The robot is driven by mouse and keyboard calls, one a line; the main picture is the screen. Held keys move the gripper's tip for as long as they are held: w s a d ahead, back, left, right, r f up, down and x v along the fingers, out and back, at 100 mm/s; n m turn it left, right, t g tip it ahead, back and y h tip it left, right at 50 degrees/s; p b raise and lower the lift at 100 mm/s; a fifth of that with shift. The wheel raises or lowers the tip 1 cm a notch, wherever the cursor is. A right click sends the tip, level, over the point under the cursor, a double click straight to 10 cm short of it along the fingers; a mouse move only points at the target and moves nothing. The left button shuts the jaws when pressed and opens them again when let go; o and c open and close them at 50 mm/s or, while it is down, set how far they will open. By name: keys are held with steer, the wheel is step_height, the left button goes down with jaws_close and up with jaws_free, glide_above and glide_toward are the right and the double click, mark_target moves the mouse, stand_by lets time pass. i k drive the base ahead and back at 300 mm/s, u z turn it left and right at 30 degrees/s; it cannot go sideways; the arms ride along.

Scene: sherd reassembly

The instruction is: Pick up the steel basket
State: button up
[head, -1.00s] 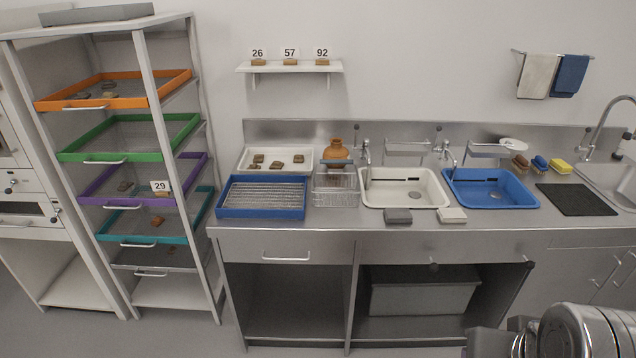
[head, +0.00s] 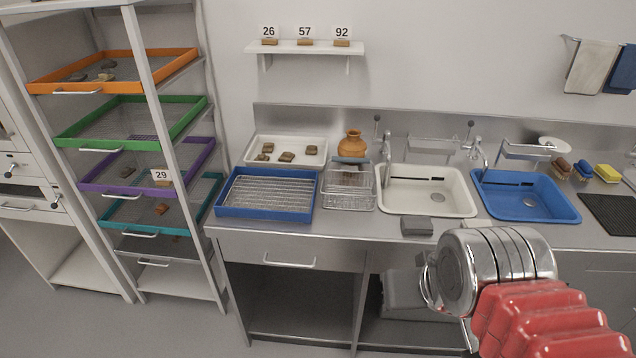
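The steel basket (head: 350,186) is a wire mesh box on the steel counter, between the blue-rimmed rack tray and the white basin. A grey-blue handle or bar shows along its top back edge, in front of an orange clay pot (head: 352,144). In the head view my arm reaches in from the lower right, a shiny metal joint with a red ribbed sleeve, in front of the counter and to the right of the basket. I cannot pick out my gripper's fingers in this view. Nothing touches the basket.
A blue tray with a metal rack (head: 226,211) stands left of the basket, a white tray of sherds (head: 250,148) behind it. A white basin (head: 470,208) and a blue basin (head: 568,214) with taps lie right. A grey block (head: 417,226) sits at the counter's front edge.

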mark_target(355, 169)
steer(key=u, duration=0.7)
steer(key=i, duration=0.95)
steer(key=u, duration=0.65)
